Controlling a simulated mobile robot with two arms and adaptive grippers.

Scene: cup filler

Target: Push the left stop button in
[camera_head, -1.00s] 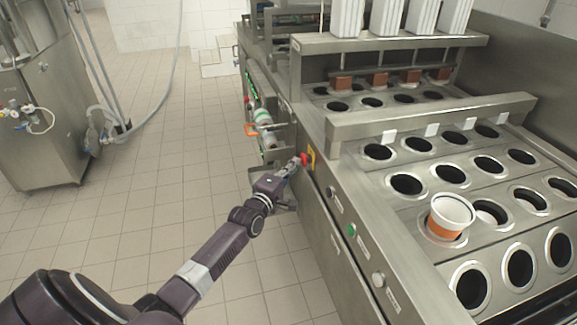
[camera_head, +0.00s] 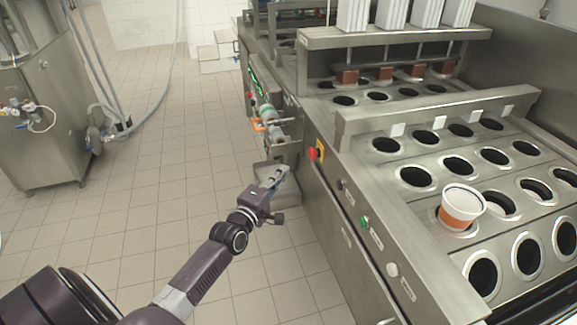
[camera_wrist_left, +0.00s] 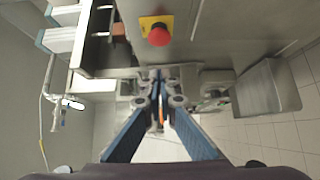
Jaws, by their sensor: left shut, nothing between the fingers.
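The red stop button (camera_head: 313,153) sits on a yellow plate on the side of the steel machine in the head view. It also shows in the left wrist view (camera_wrist_left: 159,35), at the top, with its yellow plate around it. My left gripper (camera_head: 283,172) is shut and empty, out over the floor to the left of the button and a little lower, apart from it. In the left wrist view its closed fingers (camera_wrist_left: 158,75) point up the picture, below the button. I cannot tell how far in the button sits. My right gripper is not in view.
The machine's top (camera_head: 400,200) has rows of round holes, and an orange-and-white cup (camera_head: 461,207) stands in one. A green button (camera_head: 364,222) is nearer on the same side face. A grey steel unit (camera_head: 45,120) stands at left. Tiled floor between is clear.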

